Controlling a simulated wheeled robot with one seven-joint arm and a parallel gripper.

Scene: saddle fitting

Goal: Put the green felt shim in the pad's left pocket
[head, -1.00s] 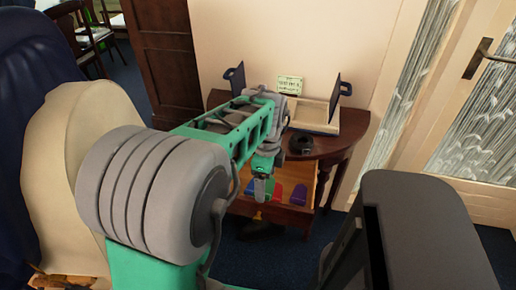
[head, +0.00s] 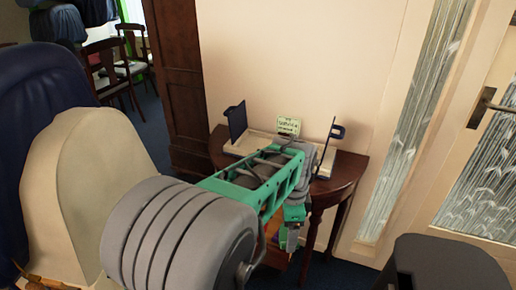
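A pale, tray-like piece (head: 240,146) with two upright dark blue flaps lies on the table, and it looks like the pad. Its left flap (head: 237,121) and right flap (head: 326,148) stand up at either end. My arm covers the front middle of it, so I cannot make out the pockets. My gripper (head: 291,238) points down in front of the table, over the drawer. It is small and partly covered by my arm, and I cannot tell what is between its fingers. I cannot make out the green felt shim.
The dark wood table (head: 347,172) has its drawer (head: 272,236) open, with the inside mostly hidden by my arm. A green card (head: 288,126) stands behind the pad. A pale chair-like form (head: 85,190) is at left. A glazed door (head: 480,150) is at right.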

